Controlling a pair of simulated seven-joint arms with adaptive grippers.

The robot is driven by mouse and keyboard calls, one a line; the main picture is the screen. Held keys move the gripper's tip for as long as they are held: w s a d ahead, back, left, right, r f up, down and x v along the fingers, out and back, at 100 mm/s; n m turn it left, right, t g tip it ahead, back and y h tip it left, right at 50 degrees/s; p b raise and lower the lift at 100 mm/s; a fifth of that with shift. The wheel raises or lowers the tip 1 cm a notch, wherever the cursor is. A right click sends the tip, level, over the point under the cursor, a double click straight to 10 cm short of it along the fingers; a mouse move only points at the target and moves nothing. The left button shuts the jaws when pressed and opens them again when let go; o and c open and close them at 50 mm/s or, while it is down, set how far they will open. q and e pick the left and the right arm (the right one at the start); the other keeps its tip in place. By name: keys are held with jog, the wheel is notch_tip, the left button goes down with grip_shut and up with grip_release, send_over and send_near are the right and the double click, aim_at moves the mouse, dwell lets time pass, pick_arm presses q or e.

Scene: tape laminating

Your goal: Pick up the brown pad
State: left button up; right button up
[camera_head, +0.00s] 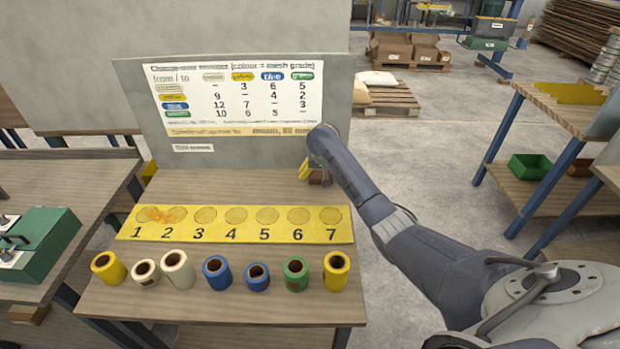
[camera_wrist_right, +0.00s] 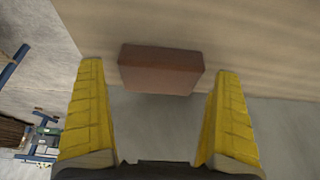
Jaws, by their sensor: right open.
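The brown pad (camera_wrist_right: 160,70) is a small reddish-brown block near the edge of the wooden table (camera_head: 240,192). In the head view the pad (camera_head: 319,178) is small and partly hidden behind my right gripper (camera_head: 309,172) at the table's back right. In the right wrist view my right gripper (camera_wrist_right: 159,72) is open, with its yellow fingers on either side of the pad. Gaps show between the pad and both fingers. My left gripper is not in view.
A yellow numbered strip (camera_head: 220,237) with round spots lies across the table, with an orange smear near its left end. Several coloured rolls (camera_head: 216,272) stand along the front. A grey board (camera_head: 215,154) with a chart (camera_head: 238,95) rises behind.

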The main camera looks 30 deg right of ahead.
jog(key=shift+w+d+f, duration=0.1)
jog(key=shift+w+f, duration=0.1)
jog(key=shift+f, duration=0.4)
jog(key=c, duration=1)
